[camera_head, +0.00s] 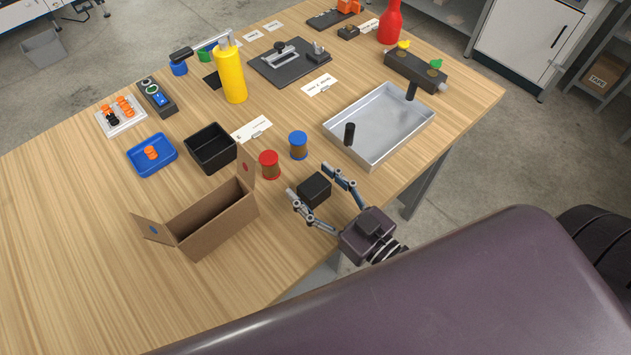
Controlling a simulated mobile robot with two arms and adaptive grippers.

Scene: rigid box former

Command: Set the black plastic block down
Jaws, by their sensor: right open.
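The black plastic block (314,189) rests on the wooden table near its front edge, or very close above it; the contact is too small to tell. My right gripper (308,180) reaches in from the front edge, its fingers spread on either side of the block. The jaws are open, with a visible gap between the block and the right-hand finger. The gap at the left-hand finger is small. My left gripper is not in view.
An open cardboard box (218,222) stands to the left. Red (269,164) and blue (298,145) spools stand just behind the block. A metal tray (378,127) lies right of them, and a black bin (211,148) is farther left. Bare table lies at front left.

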